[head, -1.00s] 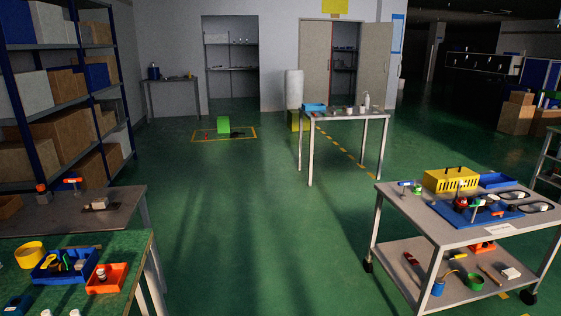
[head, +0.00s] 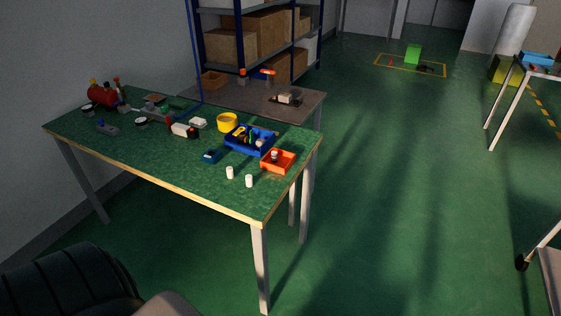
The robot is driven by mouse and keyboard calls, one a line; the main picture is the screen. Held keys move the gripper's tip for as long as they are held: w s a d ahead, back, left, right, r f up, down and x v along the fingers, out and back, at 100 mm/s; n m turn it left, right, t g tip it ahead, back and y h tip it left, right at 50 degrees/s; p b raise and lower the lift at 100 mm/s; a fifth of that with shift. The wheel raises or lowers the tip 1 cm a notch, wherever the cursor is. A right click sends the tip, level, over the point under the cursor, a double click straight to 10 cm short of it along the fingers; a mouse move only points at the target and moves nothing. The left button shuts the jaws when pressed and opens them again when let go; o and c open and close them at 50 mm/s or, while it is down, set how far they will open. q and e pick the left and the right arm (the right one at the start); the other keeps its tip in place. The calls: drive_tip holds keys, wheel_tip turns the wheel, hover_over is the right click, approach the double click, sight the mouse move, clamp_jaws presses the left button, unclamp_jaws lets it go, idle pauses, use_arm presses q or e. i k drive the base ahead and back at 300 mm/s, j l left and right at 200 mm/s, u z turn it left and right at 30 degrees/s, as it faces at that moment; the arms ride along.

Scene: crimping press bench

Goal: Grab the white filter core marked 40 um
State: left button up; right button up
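Two small white cylinders stand upright on the green-topped table, near its front right corner. One white cylinder (head: 229,173) is on the left and the other white cylinder (head: 249,181) is a little right and nearer. Any marking on them is too small to read, so I cannot tell which, if either, is marked 40 um. A small whitish piece (head: 275,156) is in the orange tray (head: 288,166) behind them. Neither of my grippers is in view.
A grey table (head: 306,107) adjoins behind. The floor to the right is open.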

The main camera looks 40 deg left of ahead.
sight(249, 179)
drive_tip(key=u, duration=0.45)
drive_tip(key=j+u, duration=0.15)
drive_tip(key=u, duration=0.75)
drive_tip(key=i+j, duration=0.05)
